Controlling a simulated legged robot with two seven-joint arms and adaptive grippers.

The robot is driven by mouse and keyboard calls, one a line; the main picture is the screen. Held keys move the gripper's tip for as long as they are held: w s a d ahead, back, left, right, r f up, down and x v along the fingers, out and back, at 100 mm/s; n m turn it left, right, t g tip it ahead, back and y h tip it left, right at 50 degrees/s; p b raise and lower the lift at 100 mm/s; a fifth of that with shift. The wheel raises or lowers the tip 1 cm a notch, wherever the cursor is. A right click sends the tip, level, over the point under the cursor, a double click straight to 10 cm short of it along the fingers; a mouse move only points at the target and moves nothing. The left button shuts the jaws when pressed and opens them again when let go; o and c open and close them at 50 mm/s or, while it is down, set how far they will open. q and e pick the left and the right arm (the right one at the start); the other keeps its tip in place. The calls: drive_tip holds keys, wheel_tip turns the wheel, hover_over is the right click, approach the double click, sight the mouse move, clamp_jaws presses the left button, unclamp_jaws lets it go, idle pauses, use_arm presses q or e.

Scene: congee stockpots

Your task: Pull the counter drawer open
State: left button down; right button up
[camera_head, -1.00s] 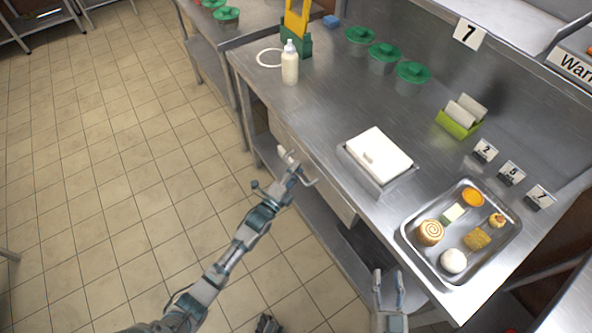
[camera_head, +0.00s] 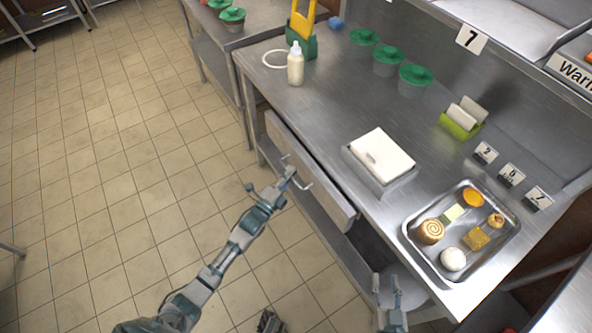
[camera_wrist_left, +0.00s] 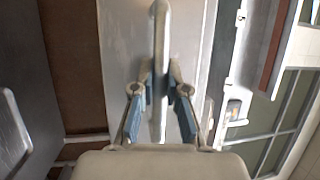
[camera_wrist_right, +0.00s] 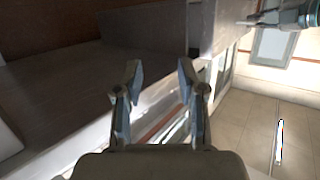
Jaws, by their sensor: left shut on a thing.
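The counter drawer (camera_head: 318,178) is a long pale metal front under the counter's front edge. It stands a little out from the counter, and a brown gap (camera_wrist_left: 72,70) shows beside its front in the left wrist view. Its bar handle (camera_wrist_left: 161,25) runs between the fingers of my left gripper (camera_wrist_left: 160,88), which is shut on it. In the head view my left gripper (camera_head: 286,170) is at the handle in front of the drawer. My right gripper (camera_head: 387,287) is open and empty by the counter's front edge; its parted fingers show in the right wrist view (camera_wrist_right: 156,80).
On the steel counter (camera_head: 335,118) stand a white-lidded container (camera_head: 382,155), a pastry tray (camera_head: 408,232), a squeeze bottle (camera_head: 295,66) and several green-lidded pots (camera_head: 414,78). The tiled floor (camera_head: 150,170) left of the counter is clear.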

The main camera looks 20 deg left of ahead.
use_arm(q)
drive_tip(key=s+a+p, duration=0.6)
drive_tip(key=s+a, duration=0.7)
drive_tip(key=s, duration=0.5)
drive_tip(key=shift+s+a+f+p, duration=0.15)
drive_tip(key=shift+a+f+p, duration=0.15)
drive_tip(key=shift+f+p, duration=0.1)
use_arm(e)
drive_tip(key=s+d+f+g+h, duration=0.1)
drive_tip(key=s+d+f+g, duration=0.2)
drive_tip(key=s+f+g, duration=0.3)
drive_tip(key=s+d+f+g+h, duration=0.2)
drive_tip(key=s+f+g, duration=0.4)
drive_tip(key=s, duration=0.4)
drive_tip(key=shift+s+d+g+h, duration=0.3)
drive_tip(key=shift+d+g, duration=0.1)
drive_tip(key=shift+d, duration=0.25)
use_arm(q)
drive_tip(key=c, duration=1.2)
unclamp_jaws()
drive_tip(key=shift+r, duration=0.15)
use_arm(e)
drive_tip(key=shift+d+r, duration=0.1)
